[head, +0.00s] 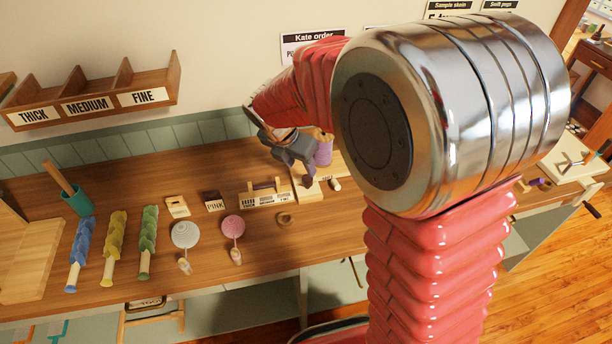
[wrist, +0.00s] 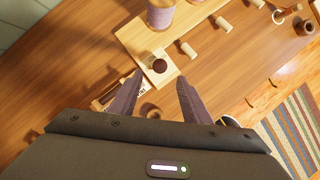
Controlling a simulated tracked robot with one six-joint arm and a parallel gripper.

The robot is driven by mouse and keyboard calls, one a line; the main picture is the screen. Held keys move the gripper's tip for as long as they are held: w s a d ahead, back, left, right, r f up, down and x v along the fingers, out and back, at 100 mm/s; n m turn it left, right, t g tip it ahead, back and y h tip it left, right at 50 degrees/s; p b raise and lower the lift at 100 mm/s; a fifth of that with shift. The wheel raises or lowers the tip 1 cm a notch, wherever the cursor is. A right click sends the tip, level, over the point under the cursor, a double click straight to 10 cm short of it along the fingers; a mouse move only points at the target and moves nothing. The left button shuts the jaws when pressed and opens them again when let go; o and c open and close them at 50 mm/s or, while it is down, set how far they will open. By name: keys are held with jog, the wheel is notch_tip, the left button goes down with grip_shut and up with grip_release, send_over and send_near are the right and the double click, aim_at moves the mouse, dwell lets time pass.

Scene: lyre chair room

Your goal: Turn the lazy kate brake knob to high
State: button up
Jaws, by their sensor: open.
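The lazy kate is a pale wooden board (wrist: 136,32) with a purple spool (wrist: 160,14) and wooden pegs near it in the wrist view. A small round dark knob (wrist: 159,66) sits on the board's near end; I cannot read its setting. My gripper (wrist: 160,77) is open, with its two fingers apart and the knob showing between and just beyond their tips. Contact with the knob cannot be made out. In the head view my gripper (head: 306,178) hangs over the board (head: 311,192), beside the purple spool (head: 324,153), and hides much of that end.
A small labelled rack (head: 264,196) and a wooden ring (head: 285,218) are left of the board. A wall shelf (head: 95,92) hangs at back left. The bench's front edge is close.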

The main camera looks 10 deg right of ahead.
aim_at(307, 178)
jog(key=x, duration=0.8)
jog(key=shift+f, duration=0.15)
jog(key=shift+c, duration=0.5)
jog(key=c, duration=0.9)
